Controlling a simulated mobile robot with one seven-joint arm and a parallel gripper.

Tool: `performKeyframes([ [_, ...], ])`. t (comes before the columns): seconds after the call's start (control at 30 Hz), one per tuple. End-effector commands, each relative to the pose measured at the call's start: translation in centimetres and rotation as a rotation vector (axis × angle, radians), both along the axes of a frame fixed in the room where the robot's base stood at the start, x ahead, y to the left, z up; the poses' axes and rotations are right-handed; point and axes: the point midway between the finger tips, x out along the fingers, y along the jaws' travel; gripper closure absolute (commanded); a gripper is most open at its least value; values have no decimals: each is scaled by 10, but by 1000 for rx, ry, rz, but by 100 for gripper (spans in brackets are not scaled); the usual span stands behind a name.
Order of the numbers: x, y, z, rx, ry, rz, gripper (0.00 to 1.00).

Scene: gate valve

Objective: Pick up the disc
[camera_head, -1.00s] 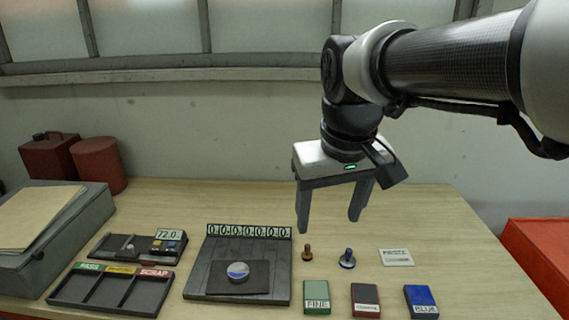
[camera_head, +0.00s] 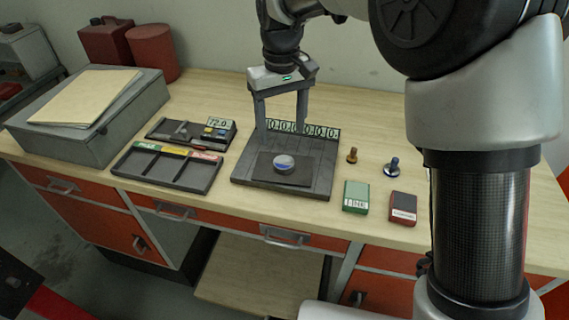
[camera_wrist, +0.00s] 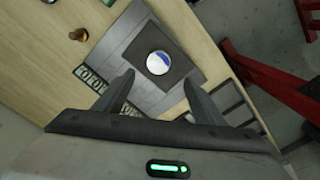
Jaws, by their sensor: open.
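The disc (camera_head: 284,162) is small, round and pale with a blue patch. It lies on a dark square pad (camera_head: 297,178) on the grey plate (camera_head: 240,168) with the number counters along its back edge. My gripper (camera_head: 283,138) is open and empty, its fingers pointing down above the back part of the plate, behind the disc in the head view. In the wrist view the disc (camera_wrist: 158,63) shows whole, beyond the two spread fingers (camera_wrist: 157,85) and apart from them.
A three-slot tray (camera_head: 168,168) and a small gauge with a display (camera_head: 190,132) stand left of the plate. A brass piece (camera_head: 352,155), a blue-based piece (camera_head: 391,167), a green box (camera_head: 356,196) and a dark red box (camera_head: 403,208) stand right. A grey case (camera_head: 90,115) is far left.

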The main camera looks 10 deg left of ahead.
Motion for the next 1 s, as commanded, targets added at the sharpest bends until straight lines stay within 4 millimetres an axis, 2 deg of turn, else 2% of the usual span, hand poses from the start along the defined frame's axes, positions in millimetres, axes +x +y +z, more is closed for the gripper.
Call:
performKeyframes([
  [0.03, -1, 0, -12, -3, 4, 0, 36],
  [0.13, -1, -1, -29, -1, 2, 0, 36],
  [0.43, 0, -2, -52, -1, 0, -1, 36],
  [0.7, 0, -4, -90, -1, 1, -1, 36],
  [1.0, 0, -4, -96, 1, -1, -1, 36],
])
